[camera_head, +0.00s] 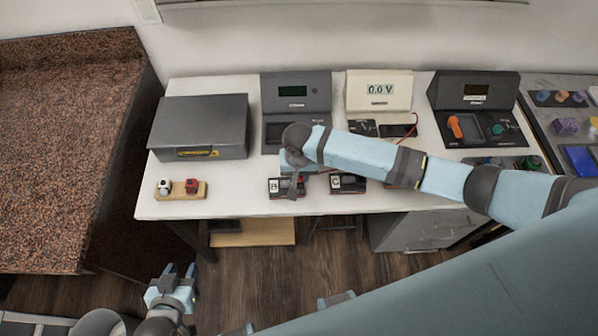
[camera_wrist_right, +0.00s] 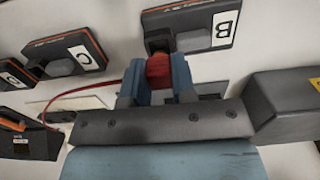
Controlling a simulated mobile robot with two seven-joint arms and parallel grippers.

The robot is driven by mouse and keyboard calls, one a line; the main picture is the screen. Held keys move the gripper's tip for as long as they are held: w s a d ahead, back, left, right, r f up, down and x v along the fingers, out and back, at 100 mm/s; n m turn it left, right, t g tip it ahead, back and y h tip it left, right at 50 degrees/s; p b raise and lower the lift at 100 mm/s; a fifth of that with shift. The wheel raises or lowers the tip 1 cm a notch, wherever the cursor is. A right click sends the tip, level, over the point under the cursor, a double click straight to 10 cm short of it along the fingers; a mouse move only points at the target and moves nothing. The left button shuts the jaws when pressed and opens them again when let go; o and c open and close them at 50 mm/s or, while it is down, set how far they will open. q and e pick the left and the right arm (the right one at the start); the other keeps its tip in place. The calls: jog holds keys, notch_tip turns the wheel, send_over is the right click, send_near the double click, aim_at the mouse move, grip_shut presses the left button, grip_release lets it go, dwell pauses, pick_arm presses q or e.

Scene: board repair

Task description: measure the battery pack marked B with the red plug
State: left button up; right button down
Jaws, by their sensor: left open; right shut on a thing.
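The battery pack marked B (camera_wrist_right: 208,24) lies on the white bench; in the head view it is the left pack (camera_head: 280,190) near the front edge. My right gripper (camera_head: 295,178) is shut on the red plug (camera_wrist_right: 158,68), at the edge of pack B. The plug's tip meets a dark part of the pack; I cannot tell whether it is seated. A red cable (camera_wrist_right: 85,90) shows in the wrist view. The cream voltage meter (camera_head: 379,103) stands at the back, its display (camera_head: 380,89) reading 0.0 V. My left gripper (camera_head: 179,271) is open and empty, below the bench front.
Pack C (camera_wrist_right: 66,55) lies beside pack B, with another pack (camera_wrist_right: 12,74) beyond it. A wooden block (camera_head: 182,195) with a white and a red piece sits at front left. A grey case (camera_head: 200,122) and two dark devices stand behind. My right arm covers part of the bench.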

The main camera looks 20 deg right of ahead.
jog(key=shift+f, duration=0.4)
dwell(0.8)
jog(key=shift+f+p, duration=0.1)
jog(key=shift+p, duration=0.6)
jog(key=shift+s+f, duration=0.1)
jog(key=shift+f, duration=0.45)
dwell(1.0)
jog(key=c, duration=0.6)
grip_release()
jog(key=shift+s+f, duration=0.1)
jog(key=shift+c, duration=0.2)
jog(key=shift+r+p, duration=0.3)
jog(key=shift+p, duration=0.1)
jog(key=shift+r+p, duration=0.75)
jog(key=shift+p, duration=0.15)
jog(key=shift+r+p, duration=0.6)
jog(key=shift+p, duration=0.2)
jog(key=shift+r, duration=0.1)
